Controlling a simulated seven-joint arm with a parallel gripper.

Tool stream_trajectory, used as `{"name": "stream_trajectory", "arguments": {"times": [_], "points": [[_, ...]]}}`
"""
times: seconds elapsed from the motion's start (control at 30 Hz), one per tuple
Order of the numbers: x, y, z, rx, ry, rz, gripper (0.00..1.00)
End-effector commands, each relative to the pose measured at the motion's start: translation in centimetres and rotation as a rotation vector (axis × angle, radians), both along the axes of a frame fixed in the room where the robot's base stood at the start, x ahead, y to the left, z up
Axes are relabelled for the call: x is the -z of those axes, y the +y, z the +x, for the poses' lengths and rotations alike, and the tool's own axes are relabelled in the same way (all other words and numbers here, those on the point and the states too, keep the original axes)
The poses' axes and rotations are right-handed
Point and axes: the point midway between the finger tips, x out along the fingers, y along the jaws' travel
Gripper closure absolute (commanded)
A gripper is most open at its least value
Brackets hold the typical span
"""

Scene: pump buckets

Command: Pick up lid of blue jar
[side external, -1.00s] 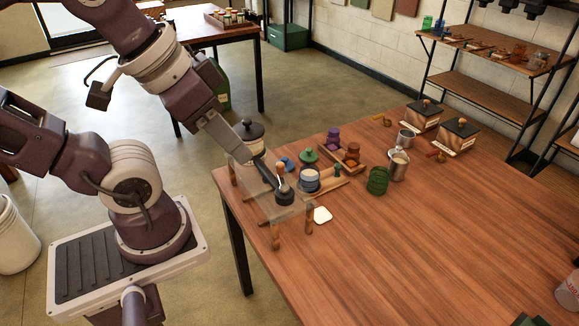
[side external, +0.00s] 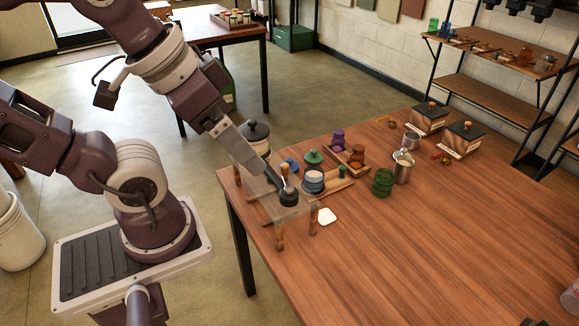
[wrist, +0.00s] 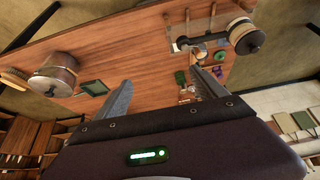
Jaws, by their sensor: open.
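A small blue jar (side external: 313,181) stands on the wooden table near the clear stand. A flat blue piece (side external: 291,165) lies just behind it to the left; I cannot tell whether it is the jar's lid. My gripper reaches down from the left, in front of the dark-lidded canister, toward the clear stand. In the wrist view my gripper (wrist: 161,76) is open, with its two fingers well apart and only table between them. Its fingertips are hard to make out in the side view. Small jars cluster beyond the right finger in the wrist view.
The clear stand (side external: 291,210) carries a black round piece (side external: 288,196). The dark-lidded canister (side external: 256,131) is behind it.

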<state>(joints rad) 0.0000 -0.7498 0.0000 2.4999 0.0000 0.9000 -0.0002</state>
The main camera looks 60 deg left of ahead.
Motion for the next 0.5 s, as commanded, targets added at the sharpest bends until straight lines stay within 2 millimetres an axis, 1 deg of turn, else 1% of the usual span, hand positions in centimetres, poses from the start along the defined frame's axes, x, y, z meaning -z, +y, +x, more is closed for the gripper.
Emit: {"name": "stream_trajectory", "arguments": {"times": [0.07,0.13,0.17,0.2,0.27,0.3,0.37,0.4,0.47,0.5], "points": [[-0.3,0.2,0.7,-0.027,0.01,-0.009,0.19],[-0.9,0.9,2.9,-0.111,0.043,-0.038,0.19],[-1.2,1.4,4.3,-0.167,0.063,-0.057,0.19],[-1.5,2.5,6.7,-0.258,0.092,-0.087,0.19],[-1.3,4.7,10.8,-0.415,0.137,-0.136,0.19],[-0.8,6.5,13.4,-0.522,0.165,-0.169,0.19],[0.8,9.7,17.1,-0.682,0.205,-0.212,0.19],[2.3,12.1,19.3,-0.788,0.231,-0.238,0.19],[5.3,15.9,22.0,-0.947,0.269,-0.275,0.19],[7.6,18.5,23.5,-1.051,0.292,-0.297,0.19]]}}
